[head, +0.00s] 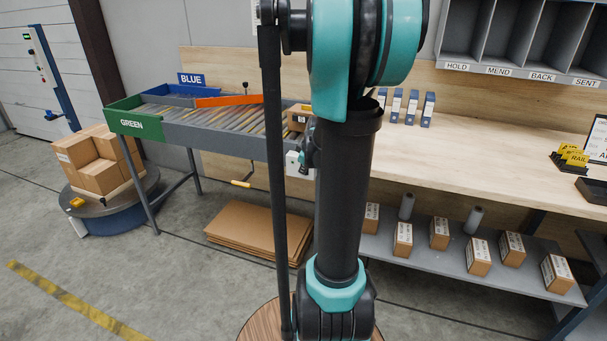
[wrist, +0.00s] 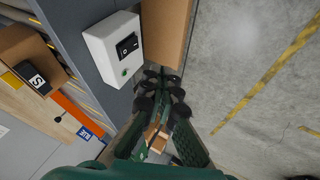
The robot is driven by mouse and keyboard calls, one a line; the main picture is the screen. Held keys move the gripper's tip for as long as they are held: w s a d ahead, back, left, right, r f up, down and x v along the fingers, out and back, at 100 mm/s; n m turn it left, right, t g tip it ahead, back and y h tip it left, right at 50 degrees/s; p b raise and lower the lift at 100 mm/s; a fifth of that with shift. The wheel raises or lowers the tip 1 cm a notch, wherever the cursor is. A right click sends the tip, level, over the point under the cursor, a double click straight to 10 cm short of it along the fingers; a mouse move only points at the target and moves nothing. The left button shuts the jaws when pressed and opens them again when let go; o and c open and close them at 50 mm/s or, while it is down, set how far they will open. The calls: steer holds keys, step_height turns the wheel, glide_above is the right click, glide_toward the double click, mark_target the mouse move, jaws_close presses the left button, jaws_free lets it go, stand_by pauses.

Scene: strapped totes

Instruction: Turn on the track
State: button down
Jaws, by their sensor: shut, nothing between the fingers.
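The track is a roller conveyor (head: 215,118) with a green end panel marked GREEN (head: 135,124), a BLUE sign (head: 191,79) and an orange diverter bar (head: 228,100). A white switch box (wrist: 108,48) is fixed to its grey side rail. The box carries a black rocker switch (wrist: 127,45) and a small green round light or button (wrist: 124,72). In the head view the box (head: 294,165) is partly hidden by my arm. My gripper (wrist: 163,82) is shut and empty, just beside the box, apart from the rocker. In the head view my gripper (head: 308,150) is mostly hidden.
An open carton with a black S-marked item (wrist: 36,81) sits on the track. Flat cardboard (head: 258,231) lies on the floor below. A round platform (head: 112,205) with boxes stands left. A wooden bench (head: 480,150) with a lower shelf is right. Floor at front left is clear.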

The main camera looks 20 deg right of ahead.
steer(key=w+d+f, duration=0.3)
steer(key=w+f, duration=0.3)
steer(key=w, duration=0.1)
steer(key=shift+w+f, duration=0.2)
steer(key=shift+f, duration=0.15)
stand_by(0.4)
steer(key=shift+w+d+f, duration=0.15)
steer(key=shift+w, duration=0.05)
steer(key=shift+r, duration=0.2)
